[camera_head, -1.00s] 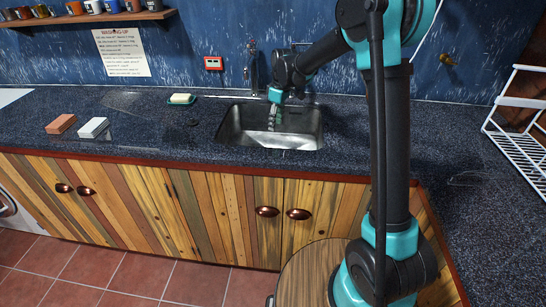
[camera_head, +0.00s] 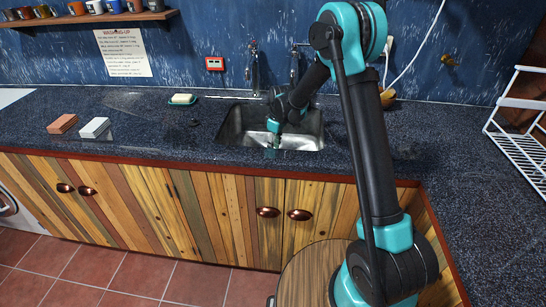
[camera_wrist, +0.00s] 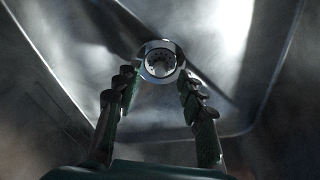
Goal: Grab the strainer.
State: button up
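The strainer (camera_wrist: 160,62) is a small round metal piece with a shiny rim and a dark perforated middle. It lies at the bottom of the steel sink (camera_head: 232,127), just ahead of my fingertips in the wrist view. My gripper (camera_wrist: 158,80) is open, with one finger on each side of the line to the strainer and a clear gap between them. I cannot tell whether the fingertips touch it. In the head view my gripper (camera_head: 273,138) reaches down into the sink, and the strainer is not discernible there.
The sink walls surround my gripper, and taps (camera_head: 253,68) stand behind. A soap dish (camera_head: 183,100), an orange brick-like block (camera_head: 62,123) and a white one (camera_head: 95,127) sit left on the counter. A white wire rack (camera_head: 520,140) is at right.

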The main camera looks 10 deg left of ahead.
jog(key=shift+a+f, duration=0.1)
jog(key=shift+f, duration=0.8)
grip_shut()
